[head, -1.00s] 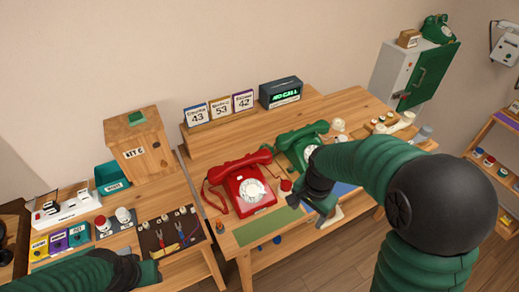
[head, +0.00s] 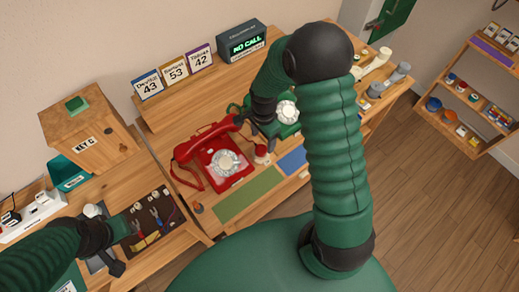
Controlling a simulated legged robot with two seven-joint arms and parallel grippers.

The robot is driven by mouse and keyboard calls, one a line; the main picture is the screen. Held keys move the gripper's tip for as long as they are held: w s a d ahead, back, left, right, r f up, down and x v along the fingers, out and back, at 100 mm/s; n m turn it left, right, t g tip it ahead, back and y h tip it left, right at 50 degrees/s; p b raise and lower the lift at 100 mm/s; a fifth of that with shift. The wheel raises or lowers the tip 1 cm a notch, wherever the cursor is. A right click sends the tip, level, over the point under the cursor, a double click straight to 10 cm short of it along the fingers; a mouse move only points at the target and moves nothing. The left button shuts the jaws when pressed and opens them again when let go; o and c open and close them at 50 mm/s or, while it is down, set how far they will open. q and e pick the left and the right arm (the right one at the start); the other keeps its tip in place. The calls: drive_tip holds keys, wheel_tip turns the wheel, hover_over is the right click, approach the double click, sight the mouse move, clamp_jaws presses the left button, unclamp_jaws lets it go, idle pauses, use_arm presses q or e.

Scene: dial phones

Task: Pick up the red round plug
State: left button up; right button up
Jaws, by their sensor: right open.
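A small red round piece with a pale base, which looks like the red round plug (head: 261,151), stands on the desk just right of the red phone (head: 222,162). My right gripper (head: 257,133) is open just above and behind it, between the red phone and the green phone (head: 288,112). I see nothing between its fingers, and the arm hides part of the green phone. My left gripper (head: 116,248) is over the left table, beside the dark tool tray (head: 152,217). Its fingers are too unclear to judge.
A green mat (head: 248,193) and a blue mat (head: 292,160) lie at the desk front. A wooden box (head: 90,130) and teal bin (head: 68,173) stand at left. A sign reading NO CALL (head: 243,43) is at the back. A shelf (head: 470,105) stands far right.

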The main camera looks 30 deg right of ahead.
sight(261, 149)
wheel_tip(261, 149, down, 5)
drive_tip(key=shift+p, duration=0.35)
drive_tip(key=shift+a+f, duration=0.3)
drive_tip(key=shift+w+a, duration=0.1)
drive_tip(key=shift+a, duration=0.2)
drive_tip(key=shift+d+f, duration=0.1)
drive_tip(key=shift+d, duration=0.4)
drive_tip(key=c, duration=1.1)
drive_tip(key=shift+c, duration=0.9)
drive_tip(key=shift+a, duration=0.2)
